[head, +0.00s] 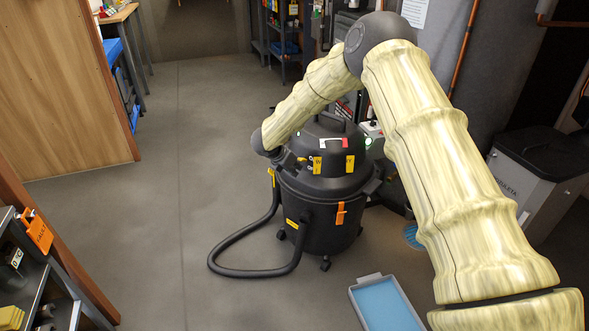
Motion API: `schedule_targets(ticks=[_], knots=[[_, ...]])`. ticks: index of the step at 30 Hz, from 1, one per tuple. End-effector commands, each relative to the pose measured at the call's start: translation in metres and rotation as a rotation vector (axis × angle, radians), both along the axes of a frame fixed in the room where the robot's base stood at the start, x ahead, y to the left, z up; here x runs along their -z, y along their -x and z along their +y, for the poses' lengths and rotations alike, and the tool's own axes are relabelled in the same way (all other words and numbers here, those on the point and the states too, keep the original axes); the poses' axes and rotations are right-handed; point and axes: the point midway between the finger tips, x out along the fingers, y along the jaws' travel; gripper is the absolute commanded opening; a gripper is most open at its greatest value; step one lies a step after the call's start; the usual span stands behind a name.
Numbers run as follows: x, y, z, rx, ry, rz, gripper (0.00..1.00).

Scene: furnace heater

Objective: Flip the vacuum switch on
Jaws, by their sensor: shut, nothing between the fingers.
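The vacuum (322,215) is a black canister on casters, upright on the floor in the middle of the head view. A small red and white part (334,142), perhaps its switch, is on the upper front of its lid; its position is too small to tell. My gripper (298,162) is dark against the black lid, at the vacuum's upper left side. It is shut, with nothing seen between the fingers. It is left of and below the red and white part. I cannot tell whether it touches the lid.
A black hose (238,271) loops on the floor left of the vacuum. A blue-bottomed tray (387,303) lies in front, right of it. A grey bin (535,180) stands at right, shelves (40,275) at lower left. The floor at left is clear.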

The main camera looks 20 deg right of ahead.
Motion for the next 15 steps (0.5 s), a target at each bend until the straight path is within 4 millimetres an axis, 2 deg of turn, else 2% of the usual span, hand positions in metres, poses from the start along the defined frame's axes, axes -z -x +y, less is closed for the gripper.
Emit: schedule_targets(ticks=[15], knots=[[-0.015,0.000,0.001,-0.001,0.001,-0.001,0.00]])
